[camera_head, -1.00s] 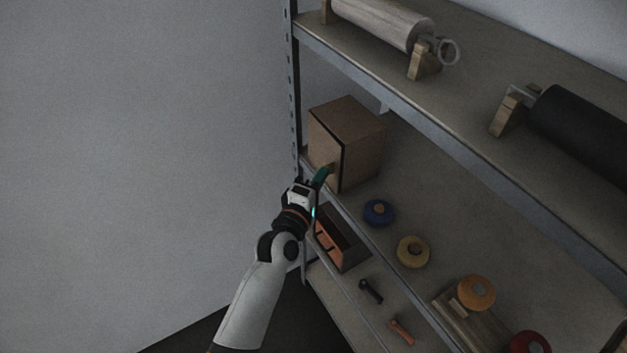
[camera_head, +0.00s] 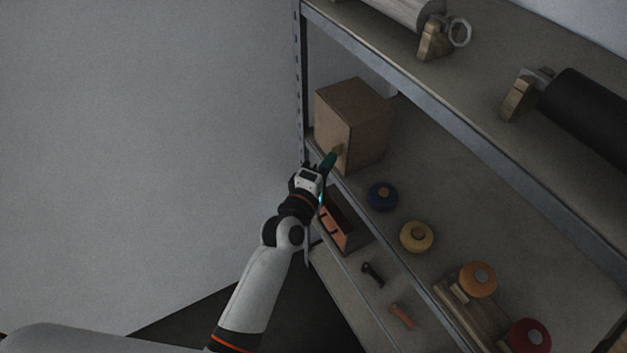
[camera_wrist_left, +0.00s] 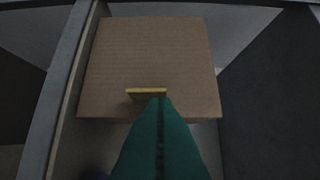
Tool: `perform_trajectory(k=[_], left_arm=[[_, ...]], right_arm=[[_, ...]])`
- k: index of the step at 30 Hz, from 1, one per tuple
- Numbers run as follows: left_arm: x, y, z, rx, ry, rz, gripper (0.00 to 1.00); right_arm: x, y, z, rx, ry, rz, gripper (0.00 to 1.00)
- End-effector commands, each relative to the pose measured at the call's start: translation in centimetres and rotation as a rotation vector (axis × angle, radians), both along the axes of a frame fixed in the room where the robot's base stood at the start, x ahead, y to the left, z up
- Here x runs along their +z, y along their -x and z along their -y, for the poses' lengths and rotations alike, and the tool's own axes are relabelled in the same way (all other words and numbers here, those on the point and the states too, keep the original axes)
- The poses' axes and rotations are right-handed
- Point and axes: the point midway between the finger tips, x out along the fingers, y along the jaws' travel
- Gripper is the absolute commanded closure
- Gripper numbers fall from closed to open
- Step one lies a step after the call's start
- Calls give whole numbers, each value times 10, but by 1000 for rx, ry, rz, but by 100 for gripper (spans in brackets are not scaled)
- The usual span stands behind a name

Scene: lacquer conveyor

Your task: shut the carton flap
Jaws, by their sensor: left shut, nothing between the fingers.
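The brown carton (camera_head: 366,116) stands at the left end of the middle shelf. Its front flap (camera_head: 331,112) lies against the carton's front, with no dark gap visible along its edge. A yellow tab sticks out low on the flap; it shows clearly in the left wrist view (camera_wrist_left: 147,91), on the flap's brown face (camera_wrist_left: 150,55). My left gripper (camera_head: 330,160) is shut and empty, its green fingers pointing at the flap by the tab. In the wrist view the fingertips (camera_wrist_left: 160,101) overlap the tab's lower edge; I cannot tell whether they touch. My right gripper is out of view.
A blue round object (camera_head: 382,196) and a yellow one (camera_head: 417,237) sit right of the carton. An orange-fronted bin (camera_head: 338,226) is below my gripper. The upper shelf's metal edge (camera_head: 430,100) runs above. The grey wall on the left is bare.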

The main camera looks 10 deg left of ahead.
Motion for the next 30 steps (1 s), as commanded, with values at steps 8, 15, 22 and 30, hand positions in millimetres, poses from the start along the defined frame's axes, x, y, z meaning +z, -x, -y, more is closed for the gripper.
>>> perform_trajectory(k=[8,15,22,30], left_arm=[[-4,58,-22,4,0,-2,100],[-3,92,-35,4,-1,-2,100],[-1,101,-38,5,-1,0,100],[-59,100,-35,-8,-133,-78,100]], right_arm=[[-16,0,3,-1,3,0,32],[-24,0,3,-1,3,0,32],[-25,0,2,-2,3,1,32],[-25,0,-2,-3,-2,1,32]])
